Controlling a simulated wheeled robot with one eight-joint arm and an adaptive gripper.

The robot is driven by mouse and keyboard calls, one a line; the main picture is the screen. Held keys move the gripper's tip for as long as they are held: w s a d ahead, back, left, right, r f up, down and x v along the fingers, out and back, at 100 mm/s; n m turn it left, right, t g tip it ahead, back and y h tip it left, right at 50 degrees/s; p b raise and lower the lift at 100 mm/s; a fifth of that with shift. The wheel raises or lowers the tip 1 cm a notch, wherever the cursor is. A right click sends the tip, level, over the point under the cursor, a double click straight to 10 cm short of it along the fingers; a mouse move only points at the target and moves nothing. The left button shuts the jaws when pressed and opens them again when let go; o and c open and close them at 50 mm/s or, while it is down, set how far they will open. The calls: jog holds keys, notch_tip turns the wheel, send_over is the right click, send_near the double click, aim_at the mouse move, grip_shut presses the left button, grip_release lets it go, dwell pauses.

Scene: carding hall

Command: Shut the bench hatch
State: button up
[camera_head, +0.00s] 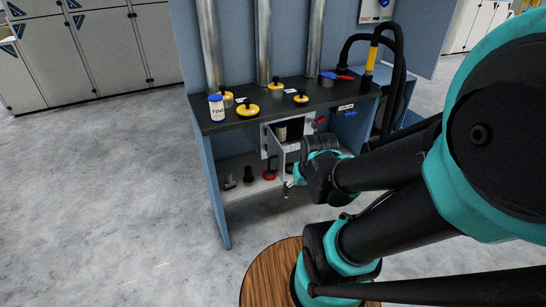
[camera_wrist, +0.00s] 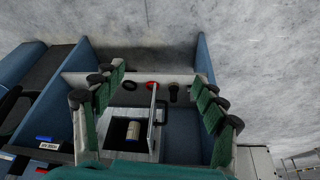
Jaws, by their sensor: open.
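The bench hatch is a small pale compartment under the black bench top, and its door (camera_head: 274,142) stands open. In the wrist view the open door (camera_wrist: 153,116) shows nearly edge-on, with a dark handle (camera_wrist: 161,110) on its right side. A can (camera_head: 281,133) stands inside the compartment and also shows in the wrist view (camera_wrist: 133,130). My gripper (camera_head: 290,184) is in front of the hatch, low and near the door. In the wrist view its green-padded fingers (camera_wrist: 158,88) are wide apart, with door and handle between them. I cannot tell whether anything touches.
Dark and red items (camera_head: 269,175) stand on the lower shelf (camera_head: 236,192). Blue side panels (camera_head: 209,187) flank the shelf. Black hoses (camera_head: 398,75) hang at right. Floor at left is clear.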

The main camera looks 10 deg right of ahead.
jog(key=shift+w, duration=0.15)
jog(key=shift+c, duration=1.2)
jog(key=w+m, duration=0.1)
jog(key=w+a+r, duration=0.1)
jog(key=w, duration=0.1)
jog(key=w+r+m, duration=0.1)
jog(key=w, duration=0.1)
jog(key=shift+w+a+m+g, duration=0.1)
jog(key=shift+a+m+g, duration=0.2)
jog(key=shift+a+g, duration=0.1)
jog(key=c, duration=0.7)
jog(key=w+a+m, duration=0.1)
jog(key=w, duration=0.1)
jog(key=w+a+m+h, duration=0.1)
jog(key=w, duration=0.1)
jog(key=w+a+m+g, duration=0.1)
jog(key=w, duration=0.2)
jog(key=shift+a+r+m+h, duration=0.3)
jog(key=shift+a+r+m, duration=0.1)
grip_shut()
jog(key=w+a+f+m+h, duration=0.2)
jog(key=w+a+m, duration=0.5)
jog(key=w+a, duration=0.35)
jog(key=w+d+f, duration=0.2)
jog(key=d+f, duration=0.4)
jog(key=f, duration=0.3)
jog(key=shift+w+d+f+g, duration=0.25)
jog(key=shift+d+g, duration=0.1)
jog(key=shift+g, duration=0.05)
